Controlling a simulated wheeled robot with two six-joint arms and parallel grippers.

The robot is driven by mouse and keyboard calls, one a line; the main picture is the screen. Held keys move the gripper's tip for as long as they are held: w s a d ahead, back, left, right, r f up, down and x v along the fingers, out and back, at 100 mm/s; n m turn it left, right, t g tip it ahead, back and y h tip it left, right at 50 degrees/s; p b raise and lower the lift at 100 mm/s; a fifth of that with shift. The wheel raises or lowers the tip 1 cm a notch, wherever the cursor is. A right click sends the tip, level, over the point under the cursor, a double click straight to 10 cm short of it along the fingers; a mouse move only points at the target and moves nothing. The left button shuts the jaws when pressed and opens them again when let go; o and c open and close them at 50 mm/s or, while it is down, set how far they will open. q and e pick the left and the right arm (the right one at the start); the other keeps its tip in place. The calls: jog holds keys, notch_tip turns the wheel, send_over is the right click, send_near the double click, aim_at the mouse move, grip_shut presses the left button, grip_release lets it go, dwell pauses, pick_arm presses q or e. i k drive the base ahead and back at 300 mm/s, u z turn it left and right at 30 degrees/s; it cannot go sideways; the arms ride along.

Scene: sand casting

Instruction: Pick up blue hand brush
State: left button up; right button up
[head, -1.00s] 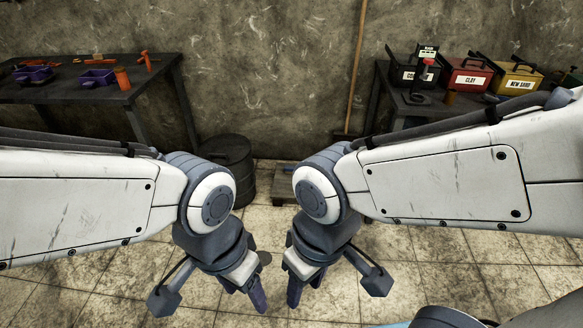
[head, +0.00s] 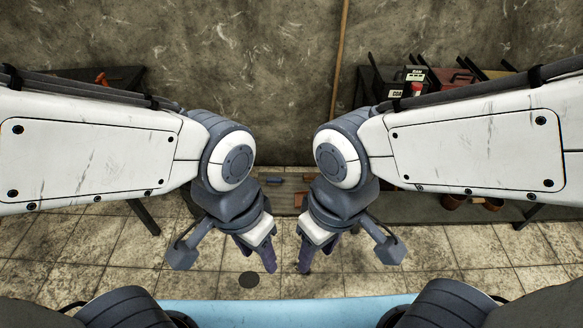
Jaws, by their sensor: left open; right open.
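My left gripper (head: 267,257) hangs pointing down near the middle of the head view, over the tiled floor. My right gripper (head: 305,256) hangs close beside it, also pointing down. Both are open and hold nothing that I can see. Between the two wrists, on a low wooden surface by the wall, lies a small blue-grey object (head: 275,181). It is too small to tell whether it is the blue hand brush. The grippers are apart from it, on the near side.
Dark tables stand at left (head: 128,80) and right, mostly hidden behind my arms. A black box (head: 415,77) with a white label sits on the right one. A wooden pole (head: 340,60) leans on the wall.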

aim_at(271, 181)
jog(key=u, duration=0.2)
jog(key=i, duration=1.8)
jog(key=u, duration=0.7)
jog(key=i, duration=0.35)
jog(key=u, duration=0.1)
